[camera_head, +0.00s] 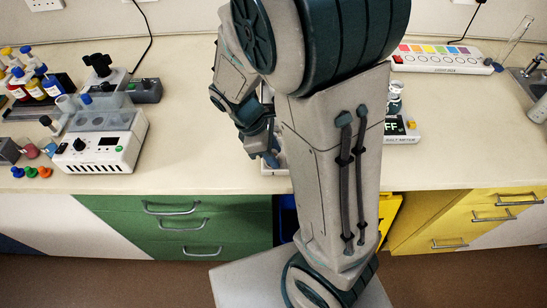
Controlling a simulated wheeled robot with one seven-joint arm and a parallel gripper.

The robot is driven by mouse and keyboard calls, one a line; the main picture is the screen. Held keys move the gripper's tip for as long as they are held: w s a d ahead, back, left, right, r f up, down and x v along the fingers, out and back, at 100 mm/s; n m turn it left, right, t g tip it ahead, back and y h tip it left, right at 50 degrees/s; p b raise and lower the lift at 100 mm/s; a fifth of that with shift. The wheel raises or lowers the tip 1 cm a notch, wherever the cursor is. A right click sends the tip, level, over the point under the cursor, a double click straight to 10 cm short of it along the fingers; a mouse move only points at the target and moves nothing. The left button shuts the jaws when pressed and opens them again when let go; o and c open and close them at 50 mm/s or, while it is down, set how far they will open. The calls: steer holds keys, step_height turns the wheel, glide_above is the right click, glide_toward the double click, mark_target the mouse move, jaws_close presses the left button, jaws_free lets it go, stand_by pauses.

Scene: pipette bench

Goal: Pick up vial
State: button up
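I cannot tell for certain which item is the vial. A small blue-capped tube (87,101) and a dark-capped tube (47,123) stand at the white bench device on the left. My gripper (271,158) points down near the bench's front edge, in the middle, well to the right of these. It is partly hidden by my arm, and its fingers are too small and dark to read. A white base shows beneath and beside it; anything between the fingers is hidden.
The white device (101,152) with a knob and display stands left, with small coloured caps (31,172) beside it. A flask (394,98) and a display unit (402,131) stand right of my arm. The bench between device and gripper is clear.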

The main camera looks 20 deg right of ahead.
steer(key=shift+c, duration=0.3)
jaws_close()
steer(key=shift+r, duration=0.1)
